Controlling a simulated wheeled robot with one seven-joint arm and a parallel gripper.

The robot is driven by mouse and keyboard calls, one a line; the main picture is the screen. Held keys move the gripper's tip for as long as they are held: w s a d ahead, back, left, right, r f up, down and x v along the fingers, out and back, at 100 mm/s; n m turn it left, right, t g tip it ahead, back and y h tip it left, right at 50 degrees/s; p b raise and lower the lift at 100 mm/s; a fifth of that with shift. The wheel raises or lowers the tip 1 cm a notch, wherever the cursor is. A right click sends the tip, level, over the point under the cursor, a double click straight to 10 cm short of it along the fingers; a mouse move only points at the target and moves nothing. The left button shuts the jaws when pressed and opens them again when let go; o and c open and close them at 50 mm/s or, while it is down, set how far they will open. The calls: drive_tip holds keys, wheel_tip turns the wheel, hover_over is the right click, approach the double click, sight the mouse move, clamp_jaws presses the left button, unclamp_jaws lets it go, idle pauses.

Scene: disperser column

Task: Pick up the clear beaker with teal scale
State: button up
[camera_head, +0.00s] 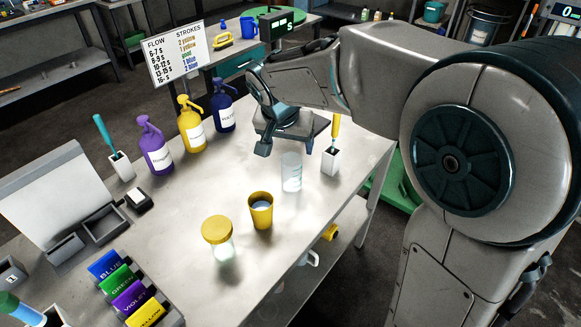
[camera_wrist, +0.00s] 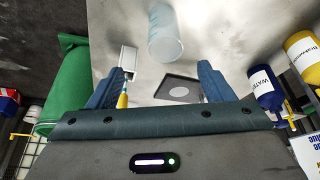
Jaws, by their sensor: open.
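The clear beaker (camera_head: 291,172) stands upright on the pale table, with a faint tint and no clearly readable scale. In the wrist view the beaker (camera_wrist: 165,38) shows at the top, beyond the fingertips and roughly between their lines. My gripper (camera_head: 286,146) is behind and above the beaker in the head view, apart from it. In the wrist view my gripper (camera_wrist: 158,80) has its two blue fingers wide apart with nothing held between them.
A white holder (camera_head: 330,162) with a yellow-handled tool stands close right of the beaker. A yellow cup (camera_head: 261,212) and a yellow-lidded jar (camera_head: 222,240) stand in front. Pump bottles (camera_head: 191,125) stand to the left. A dark square plate (camera_wrist: 178,89) lies near the fingers.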

drive_tip(key=w+a+f, duration=0.1)
approach(292, 165)
wheel_tip(292, 165, down, 3)
drive_tip(key=shift+d+p+x, duration=0.15)
drive_tip(key=shift+p+x, duration=0.25)
drive_tip(key=shift+x, duration=0.9)
drive_tip(key=shift+d+p+x, duration=0.15)
drive_tip(key=shift+p+x, duration=0.2)
drive_tip(key=shift+x, duration=1)
drive_tip(key=shift+r, duration=0.1)
drive_tip(key=c, duration=1.1)
